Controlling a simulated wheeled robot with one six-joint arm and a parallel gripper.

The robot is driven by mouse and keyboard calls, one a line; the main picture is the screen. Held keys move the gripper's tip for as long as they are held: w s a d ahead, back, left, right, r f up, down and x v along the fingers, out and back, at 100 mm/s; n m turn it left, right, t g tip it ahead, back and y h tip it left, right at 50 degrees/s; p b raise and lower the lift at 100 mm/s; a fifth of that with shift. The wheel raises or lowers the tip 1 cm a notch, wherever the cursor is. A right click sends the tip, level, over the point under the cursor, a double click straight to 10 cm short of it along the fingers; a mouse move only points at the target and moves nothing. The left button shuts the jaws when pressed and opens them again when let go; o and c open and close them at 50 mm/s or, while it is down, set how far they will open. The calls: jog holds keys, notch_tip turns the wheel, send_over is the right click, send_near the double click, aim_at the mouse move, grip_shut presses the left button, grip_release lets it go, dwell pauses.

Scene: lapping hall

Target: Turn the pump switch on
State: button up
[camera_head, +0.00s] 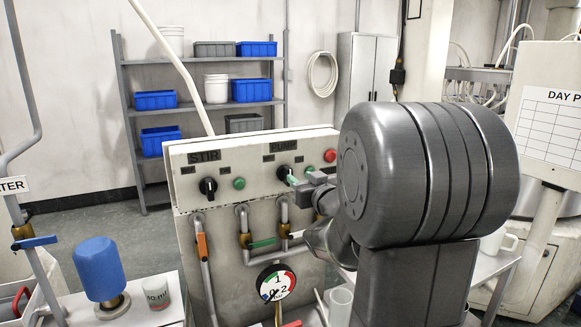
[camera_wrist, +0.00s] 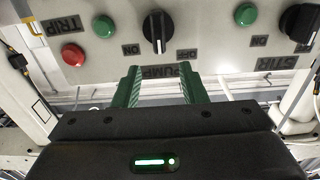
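The pump switch is a black knob with a white mark on the panel under the PUMP label, in the head view (camera_head: 284,172) and the wrist view (camera_wrist: 157,30). The wrist view is upside down. There the knob stands about straight between two small labels, its white mark at the end toward the PUMP label (camera_wrist: 160,71). My gripper (camera_head: 303,181) is at the panel, just right of the knob in the head view. In the wrist view its green fingers (camera_wrist: 160,78) are apart with nothing between them; the knob lies beyond their tips. Contact cannot be told.
The STIR knob (camera_head: 208,187) and a green lamp (camera_head: 239,183) are on the panel's left. Valve pipes and a gauge (camera_head: 276,282) are below. A blue-topped vessel (camera_head: 99,268) stands left.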

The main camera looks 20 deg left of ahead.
aim_at(290, 170)
jog(key=p+x, duration=0.2)
jog(key=x, duration=0.6)
jog(key=shift+w+a, duration=0.3)
grip_shut()
